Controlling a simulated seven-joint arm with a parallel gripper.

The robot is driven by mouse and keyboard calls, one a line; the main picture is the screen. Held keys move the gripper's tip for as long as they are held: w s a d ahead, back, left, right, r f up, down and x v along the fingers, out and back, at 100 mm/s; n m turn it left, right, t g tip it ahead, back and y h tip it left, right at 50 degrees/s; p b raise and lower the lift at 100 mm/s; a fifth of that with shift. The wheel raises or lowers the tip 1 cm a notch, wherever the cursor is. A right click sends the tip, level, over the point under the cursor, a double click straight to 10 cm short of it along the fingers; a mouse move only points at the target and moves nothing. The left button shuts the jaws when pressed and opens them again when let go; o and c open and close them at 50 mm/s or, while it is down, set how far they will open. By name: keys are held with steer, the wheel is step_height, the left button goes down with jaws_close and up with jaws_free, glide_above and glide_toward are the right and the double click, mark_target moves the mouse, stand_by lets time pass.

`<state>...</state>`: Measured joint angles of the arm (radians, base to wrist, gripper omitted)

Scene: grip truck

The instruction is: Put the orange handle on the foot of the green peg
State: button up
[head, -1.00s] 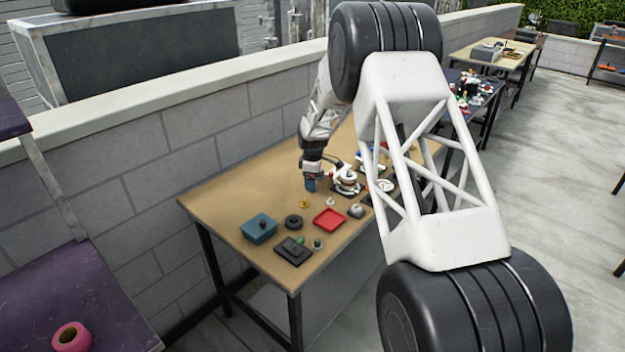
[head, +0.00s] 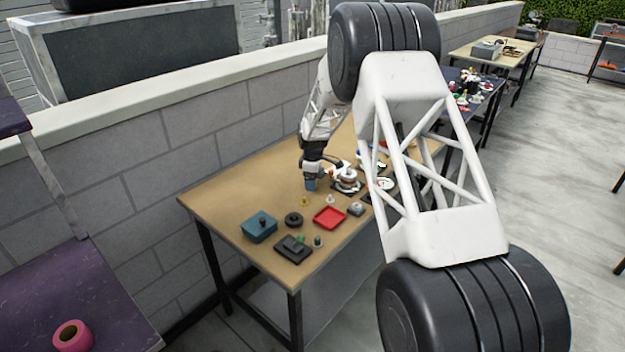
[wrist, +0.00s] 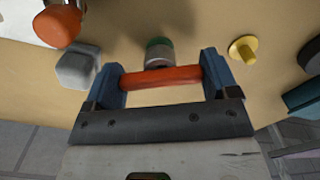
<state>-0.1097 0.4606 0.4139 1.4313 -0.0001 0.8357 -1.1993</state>
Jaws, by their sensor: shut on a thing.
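My gripper (wrist: 161,83) is shut on the orange handle (wrist: 160,78), a bar held crosswise between the blue fingers in the wrist view. A short peg with a green top and pale grey side (wrist: 158,50) shows just beyond the handle; I cannot tell whether they touch. In the head view my gripper (head: 311,184) is low over the back of the table, and the handle cannot be made out. A green piece (head: 300,239) also shows there on a black block (head: 291,249) near the front edge. I cannot tell which green piece is the peg.
A yellow piece (wrist: 243,50) and a grey block (wrist: 78,67) flank the gripper. A red tray (head: 329,218), black ring (head: 293,219) and teal box (head: 259,229) lie farther forward. A white machine (head: 347,178) stands close right. Bare tabletop is left of the gripper.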

steer(key=shift+f, duration=0.45)
stand_by(1.0)
steer(key=o, duration=0.8)
steer(key=shift+o, duration=0.2)
steer(key=shift+r, duration=0.1)
steer(key=shift+r, duration=3.65)
steer(key=shift+r, duration=0.1)
